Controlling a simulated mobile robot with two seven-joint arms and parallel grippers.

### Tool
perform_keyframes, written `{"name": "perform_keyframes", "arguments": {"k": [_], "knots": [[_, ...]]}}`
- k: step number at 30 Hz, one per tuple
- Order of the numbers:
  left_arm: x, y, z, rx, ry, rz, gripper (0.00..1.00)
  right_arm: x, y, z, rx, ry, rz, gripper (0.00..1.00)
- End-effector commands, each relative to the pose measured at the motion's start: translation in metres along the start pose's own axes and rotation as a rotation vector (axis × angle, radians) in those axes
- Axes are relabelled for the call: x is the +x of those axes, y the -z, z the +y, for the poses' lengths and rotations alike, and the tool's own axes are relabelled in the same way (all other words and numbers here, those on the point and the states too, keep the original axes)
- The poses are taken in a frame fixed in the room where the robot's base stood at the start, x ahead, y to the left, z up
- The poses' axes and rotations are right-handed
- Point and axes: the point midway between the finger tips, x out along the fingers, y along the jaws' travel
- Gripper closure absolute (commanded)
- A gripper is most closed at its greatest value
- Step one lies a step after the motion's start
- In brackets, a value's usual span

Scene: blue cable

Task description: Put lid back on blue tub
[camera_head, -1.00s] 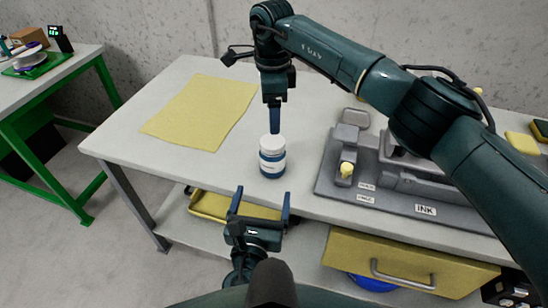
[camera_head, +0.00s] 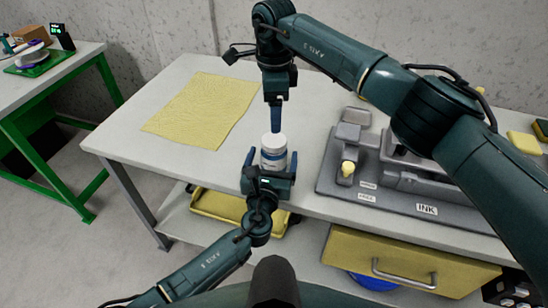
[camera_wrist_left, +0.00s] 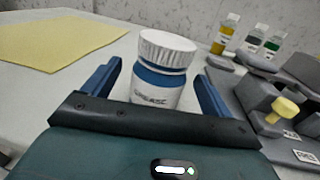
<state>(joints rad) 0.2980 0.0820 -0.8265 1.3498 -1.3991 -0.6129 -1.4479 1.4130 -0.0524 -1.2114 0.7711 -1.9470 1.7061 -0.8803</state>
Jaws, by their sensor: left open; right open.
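The blue tub (camera_head: 273,161) stands upright on the table and has a white label band, which reads "GREASE" in the left wrist view (camera_wrist_left: 155,93). The white ribbed lid (camera_head: 273,141) sits on top of the tub; I cannot tell whether it is fully seated. My left gripper (camera_head: 273,156) is open, with one blue finger on each side of the tub. In the left wrist view gaps show between both fingers and the tub. My right gripper (camera_head: 276,126) points down just behind the lid and above it; its fingertips are partly hidden, and contact is unclear.
A yellow cloth (camera_head: 203,110) lies on the table (camera_head: 165,85) to the left. A grey tray (camera_head: 400,196) with fixtures and a yellow knob (camera_head: 347,168) is at right. Small bottles (camera_wrist_left: 225,35) stand behind. A yellow drawer (camera_head: 405,262) hangs below the table edge.

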Motion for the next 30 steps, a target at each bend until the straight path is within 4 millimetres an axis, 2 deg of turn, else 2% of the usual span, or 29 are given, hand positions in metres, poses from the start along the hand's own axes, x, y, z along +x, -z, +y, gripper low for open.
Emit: {"name": "perform_keyframes", "arguments": {"k": [4,14,30], "knots": [[0.0105,-0.0007,0.0002,0.0,-0.001,-0.001,0.15,0.0,-0.0001,0.0,0.0,0.0,0.0,0.28],[0.0124,-0.0001,0.0002,0.0,-0.001,0.0,0.15,-0.0001,-0.0001,0.0,0.0,0.0,0.0,0.28],[0.0121,0.0,0.0002,-0.001,0.0,0.0,0.58,0.0,-0.0001,0.0,0.0,0.0,0.0,0.28]]}}
